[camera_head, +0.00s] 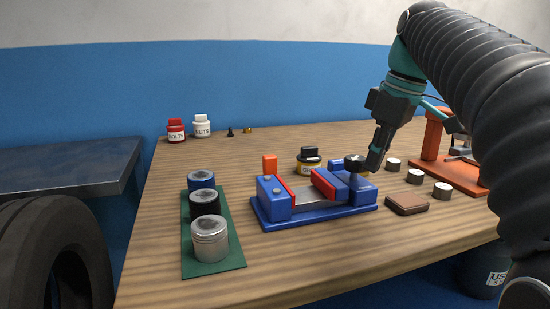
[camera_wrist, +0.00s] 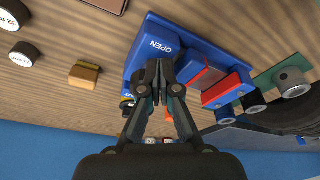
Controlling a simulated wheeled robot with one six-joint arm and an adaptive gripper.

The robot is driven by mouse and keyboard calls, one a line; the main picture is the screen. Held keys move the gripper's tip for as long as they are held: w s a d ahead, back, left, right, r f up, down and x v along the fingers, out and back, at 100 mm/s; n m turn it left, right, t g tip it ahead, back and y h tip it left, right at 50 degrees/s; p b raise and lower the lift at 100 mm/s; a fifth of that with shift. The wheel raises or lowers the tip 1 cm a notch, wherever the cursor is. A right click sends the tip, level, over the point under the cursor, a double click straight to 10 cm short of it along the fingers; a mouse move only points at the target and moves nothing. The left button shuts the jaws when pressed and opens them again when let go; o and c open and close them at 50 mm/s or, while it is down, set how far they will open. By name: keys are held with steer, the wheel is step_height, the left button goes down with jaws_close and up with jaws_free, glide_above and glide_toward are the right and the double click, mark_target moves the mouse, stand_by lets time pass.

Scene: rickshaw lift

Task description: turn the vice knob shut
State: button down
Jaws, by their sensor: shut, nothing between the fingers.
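The blue vice (camera_head: 310,213) stands on the table with its two red jaw pads apart and bare grey metal between them. Its dark round knob (camera_head: 355,161) sits on top at the right end. My gripper (camera_head: 375,163) is shut and empty, its tips right beside the knob on the right; I cannot tell if they touch. In the wrist view my gripper (camera_wrist: 159,70) points at the blue end of the vice (camera_wrist: 150,42), which bears the word OPEN. The fingers cover part of that end, and I cannot make out the knob there.
Several tins stand on a green mat (camera_head: 188,262) at left. A yellow jar (camera_head: 309,166) and an orange block (camera_head: 270,165) are behind the vice. A brown block (camera_head: 407,204), small round weights (camera_head: 415,177) and an orange frame (camera_head: 432,140) are at right.

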steer(key=p+v, duration=0.3)
steer(key=shift+w+a+r, duration=0.2)
steer(key=shift+w+r, duration=0.05)
steer(key=shift+r, duration=0.05)
steer(key=shift+a+b+v, duration=0.2)
steer(key=shift+b+v, duration=0.15)
steer(key=shift+v, duration=0.8)
steer(key=shift+w, duration=0.1)
